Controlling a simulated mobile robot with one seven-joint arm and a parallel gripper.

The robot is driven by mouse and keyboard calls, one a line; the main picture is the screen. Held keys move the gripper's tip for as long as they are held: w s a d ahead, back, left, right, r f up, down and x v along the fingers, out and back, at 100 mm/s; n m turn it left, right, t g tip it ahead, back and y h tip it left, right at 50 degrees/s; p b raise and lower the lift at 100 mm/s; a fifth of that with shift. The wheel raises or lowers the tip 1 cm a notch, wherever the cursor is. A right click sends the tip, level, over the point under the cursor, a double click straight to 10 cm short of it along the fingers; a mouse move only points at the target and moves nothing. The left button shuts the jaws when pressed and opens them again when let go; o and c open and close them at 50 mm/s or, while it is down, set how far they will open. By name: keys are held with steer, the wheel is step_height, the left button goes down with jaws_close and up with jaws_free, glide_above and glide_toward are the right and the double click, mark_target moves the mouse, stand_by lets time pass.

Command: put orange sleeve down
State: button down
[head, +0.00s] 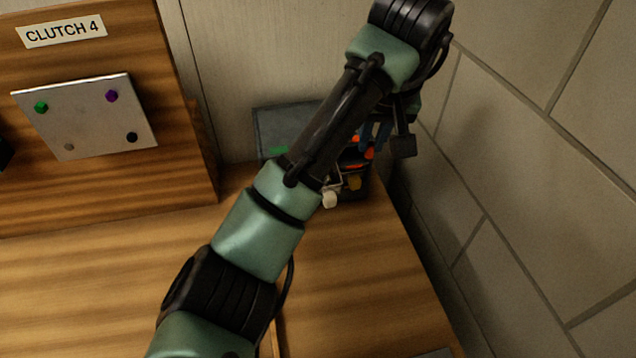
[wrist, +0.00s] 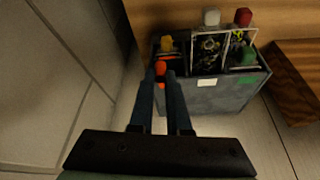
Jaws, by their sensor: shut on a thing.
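My gripper (wrist: 165,76) is shut on the orange sleeve (wrist: 160,68), which shows between and just beyond the blue fingertips in the wrist view. Most of the sleeve is hidden by the fingers. The gripper is at the left end of a grey box (wrist: 225,95). I cannot tell whether the sleeve touches the box. In the head view, my gripper (head: 374,138) points down at the back right, with orange parts (head: 368,153) at its tips. My arm hides part of the grey box (head: 280,125) there.
The box holds a yellow piece (wrist: 167,43), a white-topped piece (wrist: 211,17), a red-topped piece (wrist: 243,17) and a green piece (wrist: 243,56). A stone wall (head: 540,170) stands close on the right. A metal plate (head: 85,115) is on the wooden panel at left. The wooden surface (head: 80,285) is clear at front left.

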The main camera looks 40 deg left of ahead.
steer(key=s+a+r+n+b, duration=0.2)
steer(key=s+a+r+n, duration=0.1)
steer(key=a, duration=0.4)
steer(key=shift+g+y, duration=0.3)
steer(key=shift+y, duration=0.1)
step_height(320, 180, down, 9)
steer(key=shift+a+f+b, duration=0.1)
steer(key=shift+a+b, duration=0.05)
steer(key=shift+b, duration=0.2)
steer(key=c, duration=1.2)
jaws_free()
steer(key=shift+o, duration=0.2)
steer(key=p+v, duration=0.2)
steer(key=v, duration=1)
